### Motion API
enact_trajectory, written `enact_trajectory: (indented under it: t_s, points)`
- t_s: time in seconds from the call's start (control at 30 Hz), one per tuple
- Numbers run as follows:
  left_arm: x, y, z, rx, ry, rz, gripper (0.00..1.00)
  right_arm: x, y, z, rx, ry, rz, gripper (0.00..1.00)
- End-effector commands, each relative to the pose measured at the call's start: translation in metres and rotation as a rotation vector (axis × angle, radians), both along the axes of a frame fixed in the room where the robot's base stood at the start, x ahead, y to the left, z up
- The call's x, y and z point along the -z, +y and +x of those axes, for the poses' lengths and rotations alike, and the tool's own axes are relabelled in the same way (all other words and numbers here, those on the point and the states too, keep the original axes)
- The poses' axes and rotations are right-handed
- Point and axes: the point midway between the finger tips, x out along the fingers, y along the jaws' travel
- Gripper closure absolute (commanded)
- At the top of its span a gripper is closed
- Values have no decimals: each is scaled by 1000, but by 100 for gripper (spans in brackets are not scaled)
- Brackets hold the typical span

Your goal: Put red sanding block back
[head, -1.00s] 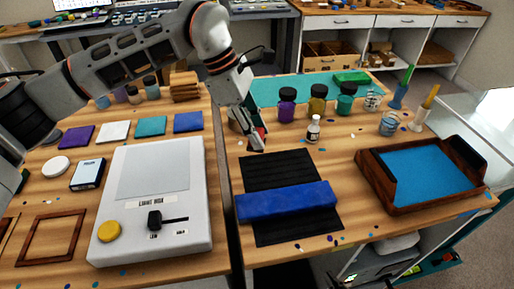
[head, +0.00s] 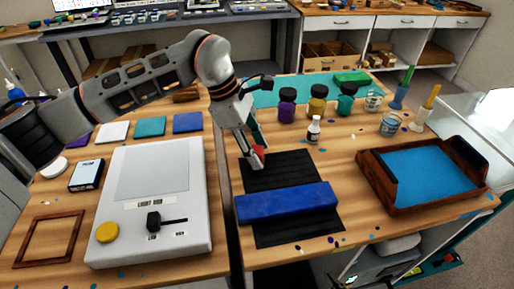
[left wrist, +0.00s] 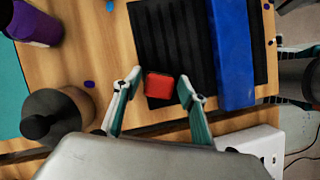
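The red sanding block (left wrist: 160,86) shows in the left wrist view between the two fingers of my left gripper (left wrist: 160,79), over the edge of the black ribbed mat (left wrist: 178,42). A narrow gap shows on each side of the block, so the fingers look open around it. In the head view my left gripper (head: 254,164) points down at the far left corner of the mat (head: 282,167). The block (head: 258,152) shows there as a small red patch, mostly hidden by the fingers. Whether it rests on the mat is hard to tell. My right gripper is not clearly seen.
A long blue block (head: 286,202) lies across the mat. The white light box (head: 150,200) stands left. Paint jars and a small bottle (head: 314,129) stand behind. A wooden tray with a blue bottom (head: 425,174) is at right. A jar (left wrist: 58,117) stands close beside my left gripper.

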Motion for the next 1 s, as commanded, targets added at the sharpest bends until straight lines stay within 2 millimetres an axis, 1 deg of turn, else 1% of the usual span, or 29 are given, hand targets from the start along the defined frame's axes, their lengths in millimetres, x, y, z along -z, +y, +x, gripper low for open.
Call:
enact_trajectory:
  t_s: [0.33,0.47,0.57,0.8,1.0]
  points:
    - [-1,0,0,0,-1,0,55,-1,0,0,0,-1,0,100]
    - [-11,3,2,-1,-4,-1,55,-2,0,1,0,-2,1,100]
    - [-26,9,3,-1,-6,0,55,-3,0,1,1,-4,2,100]
    - [-73,28,7,-2,-6,0,55,-5,1,2,1,-4,5,100]
    - [-101,40,9,-2,-4,0,55,-3,2,-1,0,3,7,100]
